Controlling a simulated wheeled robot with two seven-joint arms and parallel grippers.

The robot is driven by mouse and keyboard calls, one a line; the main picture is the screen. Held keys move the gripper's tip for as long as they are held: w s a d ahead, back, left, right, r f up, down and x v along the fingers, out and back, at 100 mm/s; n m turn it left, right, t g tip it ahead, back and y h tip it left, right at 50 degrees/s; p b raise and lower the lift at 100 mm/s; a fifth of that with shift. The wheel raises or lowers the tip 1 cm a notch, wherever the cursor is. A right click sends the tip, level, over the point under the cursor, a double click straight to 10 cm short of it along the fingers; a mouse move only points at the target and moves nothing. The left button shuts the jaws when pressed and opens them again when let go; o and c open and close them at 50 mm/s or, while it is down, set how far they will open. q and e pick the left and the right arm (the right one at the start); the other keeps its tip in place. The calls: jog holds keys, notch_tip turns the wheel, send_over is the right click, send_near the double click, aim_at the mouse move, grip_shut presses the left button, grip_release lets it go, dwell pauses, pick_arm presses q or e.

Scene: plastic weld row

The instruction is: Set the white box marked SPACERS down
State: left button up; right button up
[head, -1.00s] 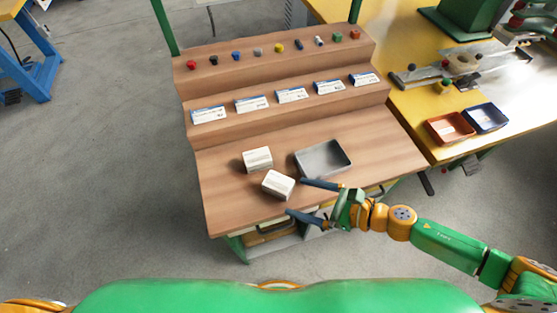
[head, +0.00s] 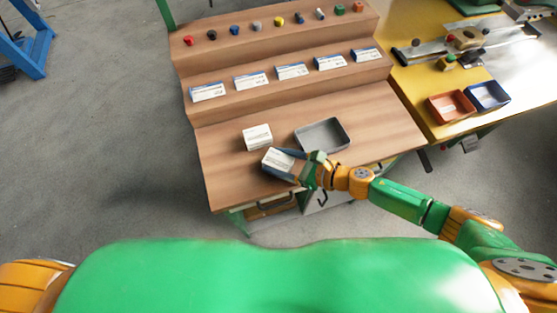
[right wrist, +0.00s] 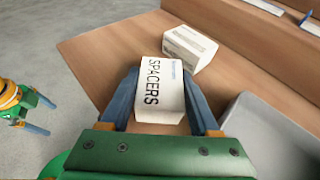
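The white box marked SPACERS (head: 277,160) rests on the wooden bench top near its front edge. Its lettering shows in the right wrist view (right wrist: 160,88). My right gripper (head: 287,163) reaches in from the right, with one blue finger along each side of the box. In the right wrist view the fingertips (right wrist: 161,78) lie close against the box sides; whether they press on it I cannot tell. My left gripper (right wrist: 38,117) shows only at the left edge of the right wrist view, empty, its fingers apart, over the floor.
A second white box (head: 257,137) stands just behind the SPACERS box. A grey tray (head: 345,146) lies to the right, close to my right gripper. Stepped shelves behind hold labelled cards (head: 250,81) and small coloured parts. The bench top to the left is clear.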

aim_at(278, 160)
jog(key=c, duration=0.8)
notch_tip(278, 160, up, 4)
jog(key=p, duration=0.4)
jog(key=shift+w+r, duration=0.1)
jog(key=shift+r, duration=0.1)
jog(key=s+d+r+p, duration=0.6)
jog(key=s+d+r, duration=0.3)
jog(key=s, duration=0.2)
jog(key=w+a+r+n+g, duration=0.1)
jog(key=w+r, duration=0.1)
jog(key=r, duration=0.5)
jog(key=w+a+r+n+g, duration=0.1)
jog(key=w+r, duration=0.1)
jog(key=r, duration=0.6)
jog(key=d+m+t, duration=0.1)
jog(key=d, duration=0.1)
jog(key=w+d+r+m+t, duration=0.1)
jog(key=d, duration=0.2)
jog(key=d+r+m+t+h, duration=0.1)
jog(key=d, duration=0.2)
jog(key=shift+w+d+r+m+t, duration=0.2)
jog(key=shift+d+m+t, duration=0.05)
jog(key=shift+m+t, duration=0.15)
